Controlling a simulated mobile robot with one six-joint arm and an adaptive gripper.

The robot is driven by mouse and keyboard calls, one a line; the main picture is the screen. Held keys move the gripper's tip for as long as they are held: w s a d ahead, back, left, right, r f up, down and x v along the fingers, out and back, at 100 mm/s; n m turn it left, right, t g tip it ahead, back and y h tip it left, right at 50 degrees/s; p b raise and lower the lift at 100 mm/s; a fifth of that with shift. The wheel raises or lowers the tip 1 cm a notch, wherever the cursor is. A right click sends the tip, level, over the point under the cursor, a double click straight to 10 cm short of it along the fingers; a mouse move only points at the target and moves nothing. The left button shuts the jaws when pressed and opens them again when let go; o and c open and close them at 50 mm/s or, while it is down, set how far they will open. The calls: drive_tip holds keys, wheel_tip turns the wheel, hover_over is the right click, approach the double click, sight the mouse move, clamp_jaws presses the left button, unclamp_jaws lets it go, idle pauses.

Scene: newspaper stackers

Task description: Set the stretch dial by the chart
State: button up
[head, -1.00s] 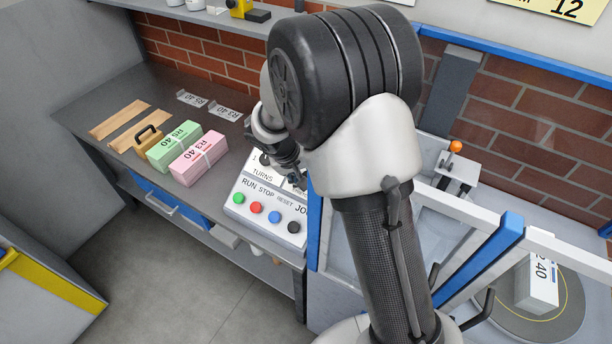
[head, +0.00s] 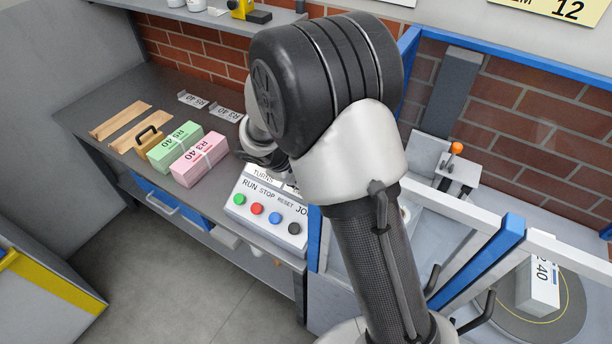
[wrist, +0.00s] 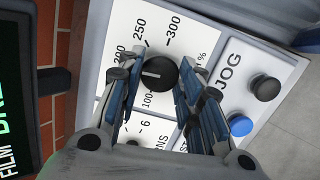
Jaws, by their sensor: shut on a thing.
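The black stretch dial (wrist: 160,70) sits on the white control panel (wrist: 215,40), which also shows in the head view (head: 242,205). A scale with 100, 200, 250 and 300 surrounds it. The dial's white mark points left in the wrist view, below the 200 side; a finger covers part of the scale there. My gripper (wrist: 158,82) is shut on the dial, one finger on each side. In the head view my arm hides the dial. A yellow card (head: 545,8) is cut off at the top right; "12" is readable.
The panel has green, red, blue and black buttons (head: 293,228); JOG's black button (wrist: 265,88) is near my fingers. A dark display (wrist: 18,95) stands at the left in the wrist view. Green (head: 175,147) and pink bundles (head: 198,162) lie on the bench. A caged turntable (head: 500,300) is at right.

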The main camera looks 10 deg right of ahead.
drive_tip(key=n, duration=0.3)
drive_tip(key=shift+n+t, duration=0.3)
drive_tip(key=shift+n, duration=0.1)
drive_tip(key=shift+n+p, duration=0.35)
drive_tip(key=shift+n, duration=1.55)
drive_tip(key=o, duration=1.1)
drive_tip(key=shift+s, duration=0.1)
drive_tip(key=v, duration=1.2)
drive_tip(key=shift+s+a+f, duration=0.15)
drive_tip(key=shift+a+f, duration=0.05)
drive_tip(key=shift+a, duration=0.1)
